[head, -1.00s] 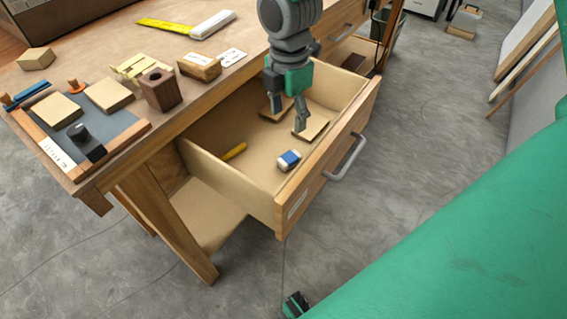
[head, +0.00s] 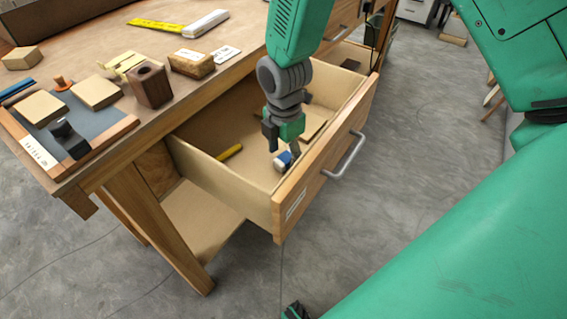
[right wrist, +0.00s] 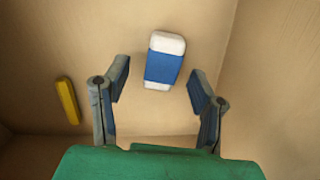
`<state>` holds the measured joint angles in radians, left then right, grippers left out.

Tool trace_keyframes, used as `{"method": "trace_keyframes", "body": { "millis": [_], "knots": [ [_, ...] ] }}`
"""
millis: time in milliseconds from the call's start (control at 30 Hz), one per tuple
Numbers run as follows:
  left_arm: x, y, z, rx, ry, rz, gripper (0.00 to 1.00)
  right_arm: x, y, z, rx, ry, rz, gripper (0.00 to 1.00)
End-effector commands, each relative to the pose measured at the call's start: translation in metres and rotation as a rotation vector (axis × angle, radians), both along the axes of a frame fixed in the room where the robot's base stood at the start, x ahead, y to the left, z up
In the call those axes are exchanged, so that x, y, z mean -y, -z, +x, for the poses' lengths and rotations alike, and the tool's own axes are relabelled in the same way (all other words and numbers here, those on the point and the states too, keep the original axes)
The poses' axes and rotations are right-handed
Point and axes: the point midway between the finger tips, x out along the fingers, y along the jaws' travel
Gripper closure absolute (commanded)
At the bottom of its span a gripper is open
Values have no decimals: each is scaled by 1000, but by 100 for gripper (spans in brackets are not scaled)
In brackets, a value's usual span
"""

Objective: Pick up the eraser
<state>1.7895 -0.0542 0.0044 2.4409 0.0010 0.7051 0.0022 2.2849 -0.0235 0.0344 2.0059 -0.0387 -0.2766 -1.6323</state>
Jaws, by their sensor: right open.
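The eraser (head: 281,161), white with a blue sleeve, lies on the floor of the open drawer (head: 203,168), near its front panel. My right gripper (head: 285,155) reaches down into the drawer over the eraser and partly hides it. In the right wrist view the whole eraser (right wrist: 164,62) shows, its near end in line with the gap between the two spread fingers of the right gripper (right wrist: 160,84). The gripper is open and empty, with space on both sides of the eraser. My left gripper is not in view.
A yellow object (head: 230,152) lies in the drawer left of the eraser; it also shows in the right wrist view (right wrist: 67,100). A flat wooden piece (head: 312,124) lies farther back. The drawer front (head: 330,150) and side walls stand close around the gripper.

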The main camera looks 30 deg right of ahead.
Motion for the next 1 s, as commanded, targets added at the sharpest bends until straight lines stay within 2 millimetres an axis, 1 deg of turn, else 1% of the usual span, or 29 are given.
{"method": "trace_keyframes", "body": {
  "millis": [33,100,300,333,367,400,467,500,733,800,867,967,1000],
  "knots": [
    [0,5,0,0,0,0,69,1,11,-1,-2,0,1,48],
    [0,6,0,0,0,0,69,1,16,-1,-1,0,2,48],
    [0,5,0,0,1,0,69,0,16,0,1,1,0,48],
    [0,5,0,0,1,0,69,0,16,0,1,1,0,52],
    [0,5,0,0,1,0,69,0,16,0,1,0,0,62],
    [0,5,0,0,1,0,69,0,16,0,1,0,0,76],
    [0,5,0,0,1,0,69,0,16,0,0,0,0,98],
    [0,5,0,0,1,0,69,-1,15,0,0,0,-1,100],
    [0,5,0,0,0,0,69,0,15,0,1,0,0,100],
    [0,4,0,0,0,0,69,0,13,0,1,0,0,100],
    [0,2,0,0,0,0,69,0,7,0,3,0,0,100],
    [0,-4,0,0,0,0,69,0,-10,1,5,0,2,100],
    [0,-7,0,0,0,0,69,0,-18,1,5,1,1,100]
  ]
}}
